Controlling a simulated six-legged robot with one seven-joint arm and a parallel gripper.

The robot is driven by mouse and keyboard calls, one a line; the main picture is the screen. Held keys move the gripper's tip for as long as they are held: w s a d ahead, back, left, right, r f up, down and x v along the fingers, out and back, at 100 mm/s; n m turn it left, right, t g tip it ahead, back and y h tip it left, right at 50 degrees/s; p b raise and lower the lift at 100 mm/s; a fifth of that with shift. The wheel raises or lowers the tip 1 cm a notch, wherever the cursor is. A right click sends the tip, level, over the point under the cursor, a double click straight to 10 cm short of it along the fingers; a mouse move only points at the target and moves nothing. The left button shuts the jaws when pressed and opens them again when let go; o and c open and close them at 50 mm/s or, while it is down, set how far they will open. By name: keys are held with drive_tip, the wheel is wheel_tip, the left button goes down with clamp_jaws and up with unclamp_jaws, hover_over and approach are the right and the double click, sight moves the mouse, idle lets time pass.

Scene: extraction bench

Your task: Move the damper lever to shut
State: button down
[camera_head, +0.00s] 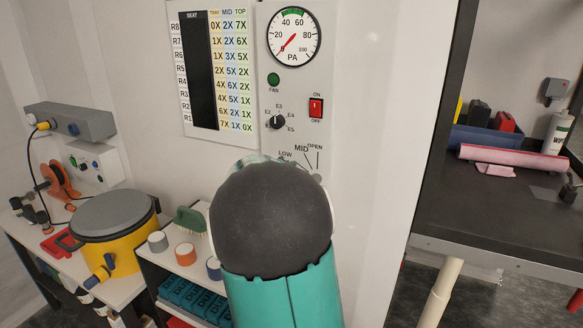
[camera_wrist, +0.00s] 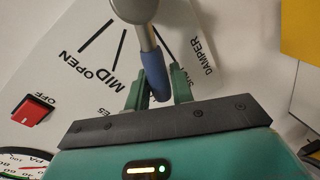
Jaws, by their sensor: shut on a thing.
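The damper lever has a grey arm and a blue grip (camera_wrist: 154,75) in the wrist view. My gripper (camera_wrist: 157,90) is shut on the blue grip, with one green finger on each side. The lever runs from its grey pivot at the top down between the fingers. It points past the MID mark, to the right of the OPEN mark (camera_wrist: 77,65). Partly covered lettering, which looks like SHUT, shows beside the right finger.
The panel carries a pressure gauge (camera_head: 294,37), a red ON/OFF switch (camera_head: 316,108) and a black selector knob (camera_head: 278,122). A yellow pot (camera_head: 108,240) stands on the left bench. A dark worktop (camera_head: 500,215) lies to the right.

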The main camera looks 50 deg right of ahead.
drive_tip(key=shift+w+a+f+n+g, duration=0.1)
drive_tip(key=shift+w+f+n+g, duration=0.1)
drive_tip(key=shift+f+n, duration=0.3)
drive_tip(key=shift+w+a+f+n+g, duration=0.1)
drive_tip(key=shift+w+f+n, duration=0.1)
drive_tip(key=shift+f+n, duration=0.8)
drive_tip(key=shift+n, duration=0.3)
drive_tip(key=shift+f, duration=0.1)
drive_tip(key=c, duration=1.2)
unclamp_jaws()
drive_tip(key=shift+c, duration=0.2)
drive_tip(key=shift+s+d, duration=0.1)
drive_tip(key=shift+s, duration=0.05)
drive_tip(key=v, duration=1.4)
drive_tip(key=shift+w, duration=0.2)
